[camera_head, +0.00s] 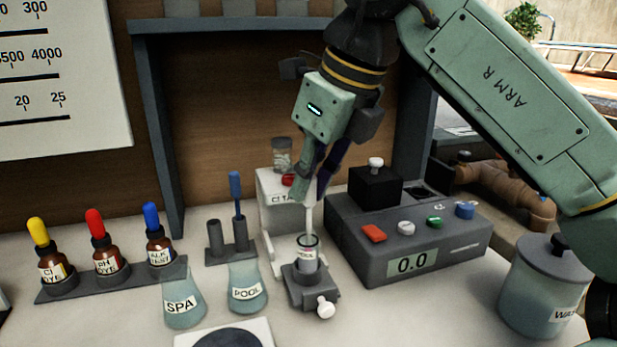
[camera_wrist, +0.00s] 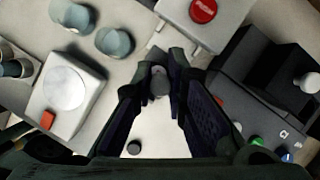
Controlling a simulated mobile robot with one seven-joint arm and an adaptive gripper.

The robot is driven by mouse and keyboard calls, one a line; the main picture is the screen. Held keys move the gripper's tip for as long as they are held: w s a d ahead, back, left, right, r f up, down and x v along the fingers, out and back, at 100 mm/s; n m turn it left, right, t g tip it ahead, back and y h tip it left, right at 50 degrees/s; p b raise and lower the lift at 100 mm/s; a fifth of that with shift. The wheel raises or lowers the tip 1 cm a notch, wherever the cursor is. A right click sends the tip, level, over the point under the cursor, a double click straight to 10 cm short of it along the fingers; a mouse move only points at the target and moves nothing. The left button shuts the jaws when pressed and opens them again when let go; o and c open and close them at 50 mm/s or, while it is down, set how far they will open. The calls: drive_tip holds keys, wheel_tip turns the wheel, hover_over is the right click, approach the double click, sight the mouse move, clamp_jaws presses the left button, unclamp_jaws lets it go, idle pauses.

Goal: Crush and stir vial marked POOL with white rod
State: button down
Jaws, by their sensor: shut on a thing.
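The white rod (camera_head: 309,221) hangs nearly upright below my gripper (camera_head: 312,190), which is shut on its upper part. The rod's lower end reaches into the mouth of a small clear vial (camera_head: 308,256) with a white label. The label's print is small but appears to read POOL. The vial stands upright in a dark grey holder (camera_head: 311,289) with a white knob in front. The rod's tip and the vial's contents cannot be made out. In the wrist view the fingers of my gripper (camera_wrist: 161,65) point at the vial area, and the rod is hard to distinguish.
A grey meter (camera_head: 412,262) reading 0.0 stands close on the right. Flasks labelled SPA (camera_head: 183,305) and POOL (camera_head: 247,290) stand left of the holder. A rack with a blue-handled tool (camera_head: 236,195), a tablet dispenser (camera_head: 270,212) and dropper bottles (camera_head: 104,255) are nearby.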

drive_tip(key=shift+f+b, duration=0.3)
drive_tip(key=shift+f, duration=0.5)
idle(1.6)
drive_tip(key=shift+r, duration=0.2)
drive_tip(key=shift+r+p, duration=0.3)
drive_tip(key=shift+p, duration=0.25)
